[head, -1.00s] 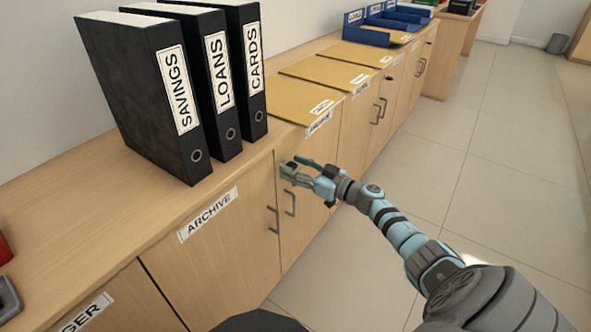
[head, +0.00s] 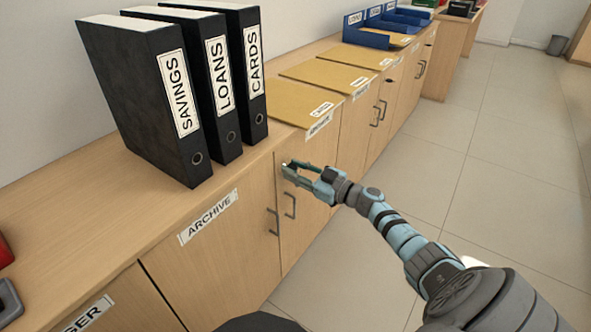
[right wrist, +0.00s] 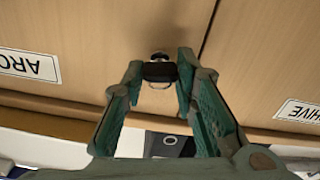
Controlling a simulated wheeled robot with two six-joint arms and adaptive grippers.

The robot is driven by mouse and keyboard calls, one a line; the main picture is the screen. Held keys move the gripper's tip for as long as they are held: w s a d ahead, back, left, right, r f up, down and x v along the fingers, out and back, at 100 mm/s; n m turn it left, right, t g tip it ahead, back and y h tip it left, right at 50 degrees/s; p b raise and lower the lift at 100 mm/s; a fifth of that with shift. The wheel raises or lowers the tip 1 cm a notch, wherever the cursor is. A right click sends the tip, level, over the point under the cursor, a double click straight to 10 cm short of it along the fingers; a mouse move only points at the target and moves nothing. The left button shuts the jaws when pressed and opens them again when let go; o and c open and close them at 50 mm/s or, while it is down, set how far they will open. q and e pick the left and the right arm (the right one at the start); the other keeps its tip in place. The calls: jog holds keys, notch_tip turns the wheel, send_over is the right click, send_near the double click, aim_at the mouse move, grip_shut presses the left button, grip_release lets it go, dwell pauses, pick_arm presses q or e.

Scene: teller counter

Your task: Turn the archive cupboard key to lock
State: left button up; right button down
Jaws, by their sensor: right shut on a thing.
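The key (right wrist: 160,72) shows in the right wrist view, with a black head and a small metal ring below it. It sits in the silver lock (right wrist: 159,55) on a wooden cupboard door. My right gripper (head: 288,166) is at the upper part of the cupboard front, below the yellow folder. In the right wrist view my right gripper (right wrist: 161,69) is shut on the key, one finger at each side of its head. My left gripper is not in view.
Several black binders (head: 170,100) stand on the wooden counter (head: 100,215). Yellow folders (head: 300,103) lie further back, with blue trays (head: 385,30) beyond. Door handles (head: 290,205) stick out below my gripper. The floor (head: 470,120) at the right is clear.

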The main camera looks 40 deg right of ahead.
jog(key=shift+n, duration=0.9)
jog(key=n, duration=0.3)
jog(key=shift+n, duration=0.3)
jog(key=n, duration=0.2)
jog(key=shift+a+f+n, duration=0.1)
jog(key=shift+n, duration=0.3)
jog(key=shift+n+b, duration=0.3)
jog(key=shift+n, duration=0.1)
jog(key=n+b, duration=0.1)
jog(key=n, duration=0.2)
jog(key=shift+f+n, duration=0.1)
jog(key=shift+n, duration=0.2)
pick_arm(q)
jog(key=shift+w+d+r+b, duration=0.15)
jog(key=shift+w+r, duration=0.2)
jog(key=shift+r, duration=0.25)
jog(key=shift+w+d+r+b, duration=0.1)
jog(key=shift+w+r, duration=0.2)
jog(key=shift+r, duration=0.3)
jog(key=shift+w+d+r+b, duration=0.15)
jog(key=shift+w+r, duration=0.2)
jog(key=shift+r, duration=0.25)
pick_arm(e)
jog(key=shift+n, duration=1.5)
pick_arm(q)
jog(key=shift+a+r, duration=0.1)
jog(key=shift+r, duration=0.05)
pick_arm(e)
jog(key=c, duration=1.3)
grip_release()
